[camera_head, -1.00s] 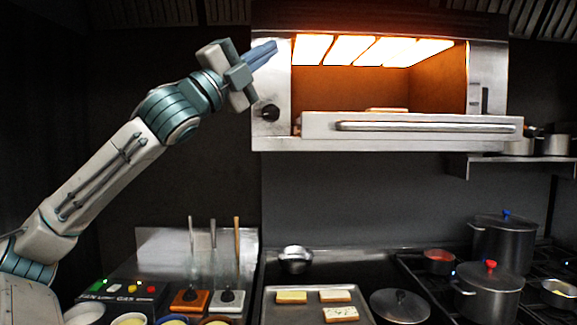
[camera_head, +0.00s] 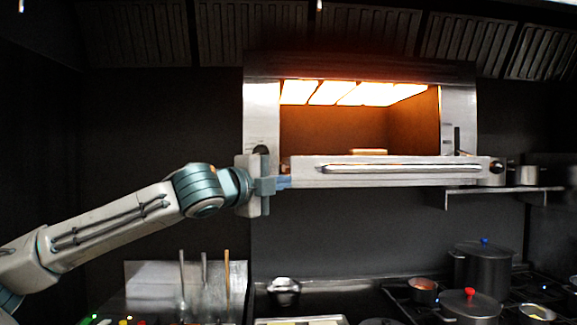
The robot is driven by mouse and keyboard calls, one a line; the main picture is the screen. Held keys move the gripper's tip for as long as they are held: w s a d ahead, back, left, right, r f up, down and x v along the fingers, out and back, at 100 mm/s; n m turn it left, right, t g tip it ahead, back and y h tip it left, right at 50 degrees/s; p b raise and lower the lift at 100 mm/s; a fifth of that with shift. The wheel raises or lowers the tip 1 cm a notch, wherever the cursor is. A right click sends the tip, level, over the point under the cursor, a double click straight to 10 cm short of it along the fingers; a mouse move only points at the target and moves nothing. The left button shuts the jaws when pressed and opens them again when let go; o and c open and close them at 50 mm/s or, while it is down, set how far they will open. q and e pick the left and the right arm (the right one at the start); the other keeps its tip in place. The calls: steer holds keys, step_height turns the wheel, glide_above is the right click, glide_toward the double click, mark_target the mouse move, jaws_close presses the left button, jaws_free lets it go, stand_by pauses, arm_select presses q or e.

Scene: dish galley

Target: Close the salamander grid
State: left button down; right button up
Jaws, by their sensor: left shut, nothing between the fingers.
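The salamander (camera_head: 262,105) is a steel wall grill with glowing orange elements under its top. Its grid has a wide steel front (camera_head: 310,178) with a long bar handle (camera_head: 400,168). The front looks wider than the housing and stands out towards me, so the grid appears pulled out. A piece of toast (camera_head: 368,152) shows on the grid behind the front. My left gripper (camera_head: 284,183) is shut and empty, with its fingertips at the left end of the grid front. I cannot tell whether they touch it. My right gripper is out of view.
A shelf (camera_head: 500,190) with pots is on the right wall. Pots with a blue knob (camera_head: 484,265) and a red knob (camera_head: 470,303) stand on the stove below. Upright utensils (camera_head: 204,275) stand at lower left.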

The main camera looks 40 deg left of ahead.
mark_target(299, 178)
arm_select(q)
steer(key=w+a+p, duration=0.1)
steer(key=w, duration=0.1)
steer(key=w+a+p, duration=0.1)
steer(key=p, duration=0.1)
steer(key=w+a+p, duration=0.1)
steer(key=w+p, duration=0.1)
steer(key=shift+w+a, duration=0.15)
steer(key=shift+w, duration=0.2)
steer(key=shift+a, duration=0.1)
